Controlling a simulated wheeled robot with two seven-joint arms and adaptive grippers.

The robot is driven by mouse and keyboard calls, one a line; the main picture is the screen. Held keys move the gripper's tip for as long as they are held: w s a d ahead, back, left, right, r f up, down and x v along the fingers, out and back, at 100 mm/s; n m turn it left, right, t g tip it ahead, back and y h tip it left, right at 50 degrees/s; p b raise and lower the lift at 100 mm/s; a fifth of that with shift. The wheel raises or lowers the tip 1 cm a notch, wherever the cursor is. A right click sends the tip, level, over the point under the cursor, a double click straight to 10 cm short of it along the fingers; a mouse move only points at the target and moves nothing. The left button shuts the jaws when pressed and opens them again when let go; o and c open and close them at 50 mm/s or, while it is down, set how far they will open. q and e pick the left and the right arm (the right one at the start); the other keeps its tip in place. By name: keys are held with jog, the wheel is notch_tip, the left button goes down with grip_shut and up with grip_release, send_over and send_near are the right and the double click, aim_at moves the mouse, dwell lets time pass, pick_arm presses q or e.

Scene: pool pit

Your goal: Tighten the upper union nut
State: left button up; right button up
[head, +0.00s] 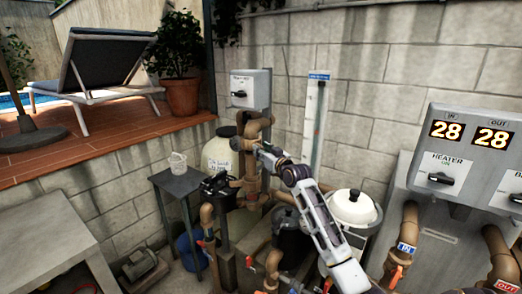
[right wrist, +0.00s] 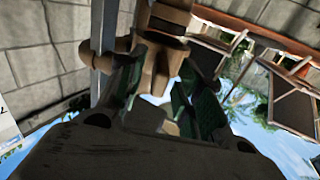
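Tan-brown pipework (head: 251,165) stands against the block wall, with thick fittings along it. My right gripper (head: 262,149) is at the upper part of this pipework, next to a fitting that I take for the upper union nut (head: 240,144). In the right wrist view a broad tan collar (right wrist: 160,44) sits just beyond the fingertips. The gripper (right wrist: 160,95) has its two dark green-padded fingers apart, with tan pipe and bright background between them. Whether both pads touch the fitting is unclear. My left gripper is not in view.
A grey switch box (head: 251,88) hangs above the pipes. A cream tank (head: 217,156) stands behind them. A white-lidded vessel (head: 353,207) and the heater panel (head: 465,155) are to the right.

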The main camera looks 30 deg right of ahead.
jog(key=shift+w, duration=0.6)
grip_shut()
